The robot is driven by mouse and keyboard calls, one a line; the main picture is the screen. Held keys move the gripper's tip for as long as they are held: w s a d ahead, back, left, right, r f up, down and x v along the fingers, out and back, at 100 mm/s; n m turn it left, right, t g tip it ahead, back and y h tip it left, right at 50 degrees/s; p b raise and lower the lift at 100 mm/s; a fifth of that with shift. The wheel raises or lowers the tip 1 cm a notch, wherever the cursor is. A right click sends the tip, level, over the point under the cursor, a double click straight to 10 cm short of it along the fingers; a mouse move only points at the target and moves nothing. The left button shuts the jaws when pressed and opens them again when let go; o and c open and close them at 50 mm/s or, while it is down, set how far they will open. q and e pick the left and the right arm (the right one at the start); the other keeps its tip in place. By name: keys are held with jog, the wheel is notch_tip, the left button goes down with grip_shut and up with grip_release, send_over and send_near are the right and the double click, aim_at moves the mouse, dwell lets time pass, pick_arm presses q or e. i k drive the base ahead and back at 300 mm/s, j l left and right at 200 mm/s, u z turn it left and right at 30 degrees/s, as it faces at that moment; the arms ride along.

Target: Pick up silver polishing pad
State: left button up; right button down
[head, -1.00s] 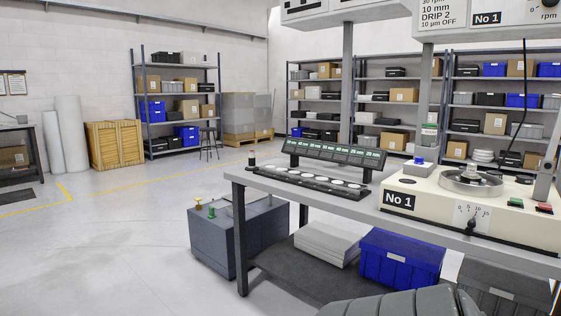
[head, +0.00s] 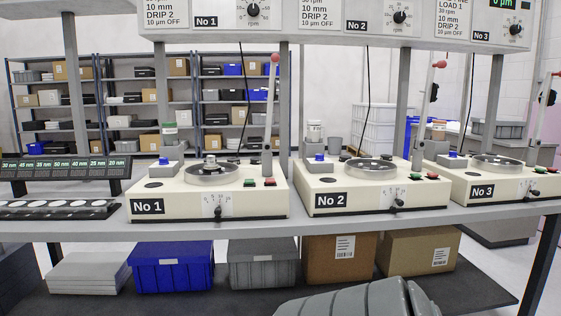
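No item is clearly recognisable as a silver polishing pad. A black tray (head: 20,215) with several pale round discs (head: 60,206) lies at the left end of the bench. Three cream polishing machines stand in a row, labelled No 1 (head: 180,207), No 2 (head: 400,197) and No 3 (head: 500,190). Each carries a round silver metal turntable, such as the one on No 1 (head: 212,180). Neither of my grippers is in view; a grey segmented part at the bottom edge looks like my own arm.
The grey bench (head: 80,230) runs across the view, with a lower shelf below. The shelf holds a blue bin (head: 171,275), a grey bin (head: 262,270), cardboard boxes (head: 418,252) and a white stack (head: 88,272). A display strip (head: 65,167) stands behind the tray. Uprights and an overhead panel flank the machines.

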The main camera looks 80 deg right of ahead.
aim_at(210, 159)
jog(key=z, duration=1.95)
jog(key=i+j, duration=0.05)
